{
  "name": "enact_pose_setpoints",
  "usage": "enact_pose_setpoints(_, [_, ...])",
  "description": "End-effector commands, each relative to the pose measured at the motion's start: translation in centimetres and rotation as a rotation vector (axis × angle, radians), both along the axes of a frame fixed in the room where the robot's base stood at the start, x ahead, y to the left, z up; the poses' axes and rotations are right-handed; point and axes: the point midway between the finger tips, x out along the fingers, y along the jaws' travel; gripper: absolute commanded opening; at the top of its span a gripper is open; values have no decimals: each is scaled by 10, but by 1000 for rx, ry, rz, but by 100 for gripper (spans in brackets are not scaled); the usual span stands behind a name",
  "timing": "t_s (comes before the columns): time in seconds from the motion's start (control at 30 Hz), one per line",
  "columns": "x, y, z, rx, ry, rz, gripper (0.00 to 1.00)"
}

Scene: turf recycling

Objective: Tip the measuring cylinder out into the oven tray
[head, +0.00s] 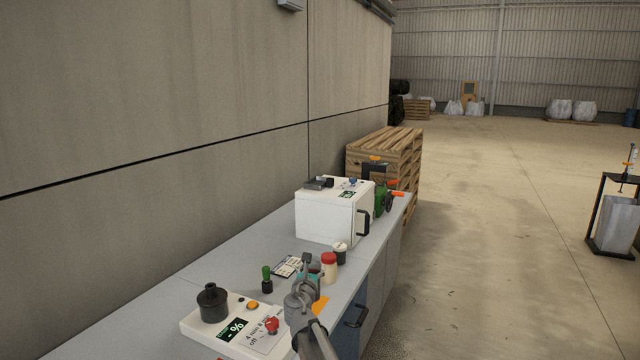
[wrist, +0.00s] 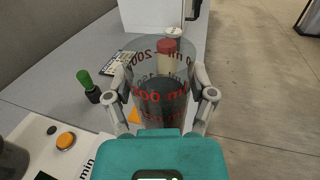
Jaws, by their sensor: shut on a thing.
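My gripper (wrist: 164,98) is shut on the measuring cylinder (wrist: 150,92), with one finger on each side of its wall. The cylinder is clear, with red markings reading 200 ml, and dark material fills its lower part. I cannot tell its exact tilt. In the head view my gripper (head: 308,278) is over the bench near its front edge, and the cylinder is mostly hidden there. A flat dark grey thing (head: 318,183) on top of the white oven-like box may be the oven tray; it is too small to be sure.
The white box (head: 325,215) stands farther along the bench. A red-capped jar (head: 329,267), a small dark-and-white pot (head: 340,253) and a green-handled tool (head: 267,279) stand nearby. A white device with a black funnel-like top (head: 212,303) is at the near left.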

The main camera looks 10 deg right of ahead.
Motion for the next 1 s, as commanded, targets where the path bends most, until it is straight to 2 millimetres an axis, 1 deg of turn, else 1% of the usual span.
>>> enact_pose_setpoints(0.17, [0, 0, 14, 0, 0, 0, 10])
enact_pose_setpoints(0.5, [0, 0, 54, 0, 0, 0, 10])
enact_pose_setpoints(0.6, [0, 0, 61, 0, 0, 0, 10])
enact_pose_setpoints(0.73, [0, 0, 64, 0, 0, 0, 10])
enact_pose_setpoints(1.0, [0, 0, 63, 0, 0, 0, 10])
